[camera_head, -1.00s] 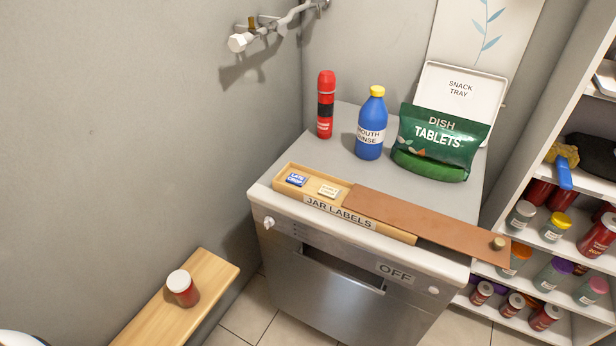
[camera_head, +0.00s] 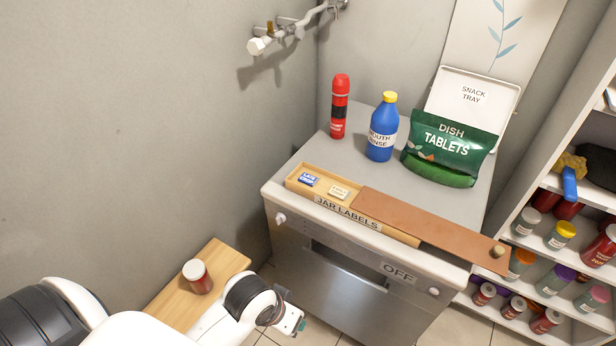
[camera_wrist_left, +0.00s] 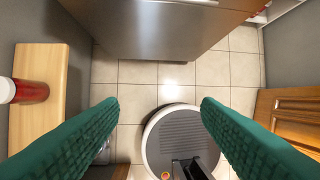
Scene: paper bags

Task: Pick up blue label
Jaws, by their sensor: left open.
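The blue label (camera_head: 309,180) lies in the open left end of the wooden jar labels box (camera_head: 407,238), on top of the grey dishwasher. A cream label (camera_head: 339,191) lies to its right in the same box. My left gripper (camera_head: 301,327) is low in front of the dishwasher, below and apart from the box. In the left wrist view its two green fingers (camera_wrist_left: 160,108) are spread wide with only floor and my base between them. The label does not show in the wrist view. My right gripper is out of view.
A brown sliding lid (camera_head: 430,222) covers the box's right part and overhangs the dishwasher (camera_head: 335,285). A red can (camera_head: 340,106), blue bottle (camera_head: 382,128) and green tablets bag (camera_head: 450,150) stand behind. A jar (camera_head: 197,276) stands on a wooden bench (camera_head: 222,262) at lower left.

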